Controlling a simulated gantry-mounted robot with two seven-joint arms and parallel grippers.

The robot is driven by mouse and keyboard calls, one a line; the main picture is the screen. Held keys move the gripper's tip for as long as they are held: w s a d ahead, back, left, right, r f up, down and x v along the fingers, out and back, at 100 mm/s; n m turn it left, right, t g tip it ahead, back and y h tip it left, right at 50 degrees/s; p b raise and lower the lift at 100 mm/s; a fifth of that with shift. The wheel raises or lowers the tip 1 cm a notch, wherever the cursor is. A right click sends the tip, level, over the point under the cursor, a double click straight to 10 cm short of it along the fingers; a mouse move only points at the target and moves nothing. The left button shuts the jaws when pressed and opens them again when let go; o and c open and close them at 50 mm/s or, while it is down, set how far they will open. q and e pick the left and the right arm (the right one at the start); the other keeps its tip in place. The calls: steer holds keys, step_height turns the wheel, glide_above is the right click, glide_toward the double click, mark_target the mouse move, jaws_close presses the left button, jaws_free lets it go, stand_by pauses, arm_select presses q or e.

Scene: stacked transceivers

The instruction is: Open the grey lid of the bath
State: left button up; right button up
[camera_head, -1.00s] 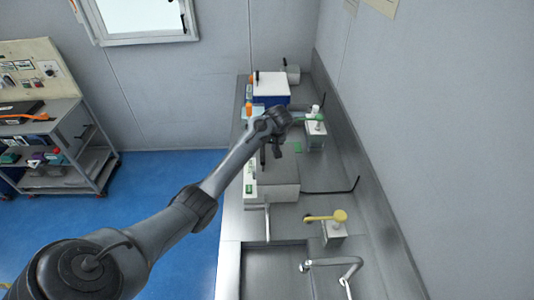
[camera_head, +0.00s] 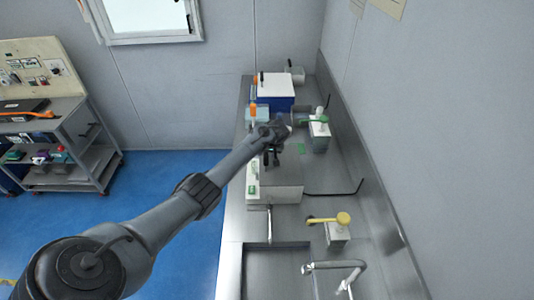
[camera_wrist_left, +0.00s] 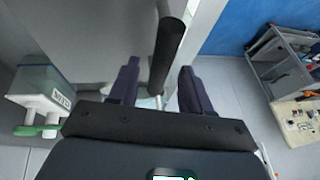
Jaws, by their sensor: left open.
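The bath is a grey box (camera_head: 284,192) on the steel counter in the head view, with a pale control panel (camera_head: 252,180) on its left side. Its grey lid (camera_wrist_left: 85,40) fills the upper left of the left wrist view. A black bar handle (camera_wrist_left: 168,50) stands out from the lid's edge. My left gripper (camera_head: 280,155) is over the bath's far end and partly hides it. In the left wrist view its two fingers (camera_wrist_left: 158,75) are open, one on each side of the handle. Contact cannot be told. My right gripper is not in view.
A wall bounds the counter's right; a cart (camera_head: 70,150) stands far left.

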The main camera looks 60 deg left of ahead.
arm_select(q)
jaws_close()
stand_by(0.3)
steer(key=shift+r, duration=0.1)
